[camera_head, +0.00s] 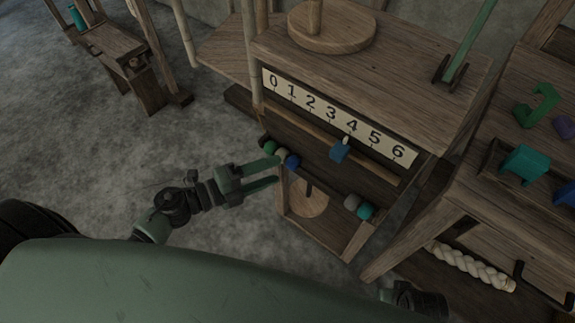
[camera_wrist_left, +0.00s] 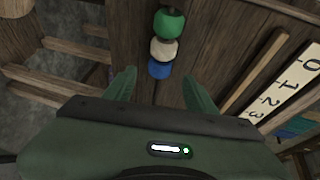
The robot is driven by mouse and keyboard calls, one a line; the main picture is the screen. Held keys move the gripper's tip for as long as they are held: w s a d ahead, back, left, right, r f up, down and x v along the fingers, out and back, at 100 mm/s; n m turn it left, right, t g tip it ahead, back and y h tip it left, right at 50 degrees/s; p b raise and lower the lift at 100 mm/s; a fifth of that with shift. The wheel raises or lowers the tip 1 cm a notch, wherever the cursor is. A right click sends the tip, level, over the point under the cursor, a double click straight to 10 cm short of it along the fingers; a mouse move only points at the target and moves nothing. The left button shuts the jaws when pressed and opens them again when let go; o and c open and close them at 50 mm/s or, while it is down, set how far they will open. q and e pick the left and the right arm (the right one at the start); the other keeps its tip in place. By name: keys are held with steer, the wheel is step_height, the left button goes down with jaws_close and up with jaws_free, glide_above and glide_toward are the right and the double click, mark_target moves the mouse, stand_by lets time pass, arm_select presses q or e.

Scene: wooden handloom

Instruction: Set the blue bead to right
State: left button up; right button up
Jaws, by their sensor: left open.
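The blue bead (camera_head: 292,160) is on a rod along the front of the wooden loom, at the left end beside a cream bead (camera_head: 281,154) and a green bead (camera_head: 270,147). A greyish bead (camera_head: 352,202) and a teal bead (camera_head: 366,211) sit at the rod's right end. My left gripper (camera_head: 276,171) is open at the left bead group. In the left wrist view the blue bead (camera_wrist_left: 159,69) appears between the spread fingertips (camera_wrist_left: 160,84), not gripped; contact cannot be told.
A number scale (camera_head: 338,118) from 0 to 6 runs above the rod, with a blue slider (camera_head: 340,152) under about 4 to 5. The rod is bare between the two bead groups. A side bench (camera_head: 470,190) with green and blue pieces stands at right.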

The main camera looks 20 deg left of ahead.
mark_target(287, 164)
arm_select(q)
steer(key=x, duration=0.5)
steer(key=shift+w, duration=0.1)
jaws_close()
stand_by(1.3)
